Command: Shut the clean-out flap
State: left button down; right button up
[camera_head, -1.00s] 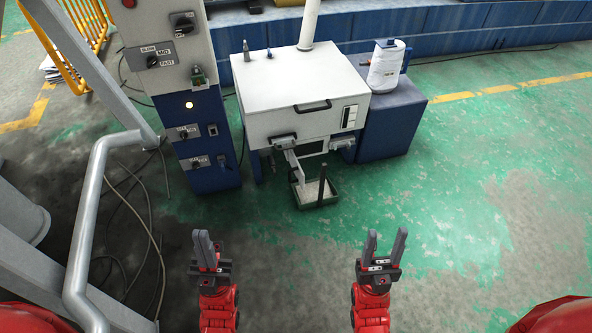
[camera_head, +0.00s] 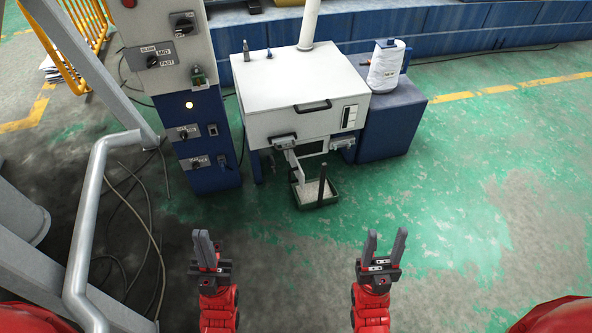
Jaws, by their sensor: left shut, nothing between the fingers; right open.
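A white machine box (camera_head: 290,100) with a dark front handle (camera_head: 312,105) stands on blue legs behind a small tray (camera_head: 307,199). Under its front edge is a dark opening (camera_head: 312,147). A pale hinged piece (camera_head: 296,166), which looks like the clean-out flap, hangs down beside the opening toward the tray. A dark upright bar (camera_head: 322,184) stands at the tray. My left gripper (camera_head: 205,238) is shut and empty, in front and to the left of the machine. My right gripper (camera_head: 385,240) is open and empty, in front and to the right. Neither touches the machine.
A grey pipe rail (camera_head: 88,215) and loose cables (camera_head: 140,215) are at the left. The green floor is clear at right.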

aim_at(296, 168)
jog(key=i+l, duration=0.15)
jog(key=i, duration=0.25)
jog(key=i+l, duration=0.2)
jog(key=i, duration=0.2)
jog(key=i+l, duration=0.15)
jog(key=i, duration=0.25)
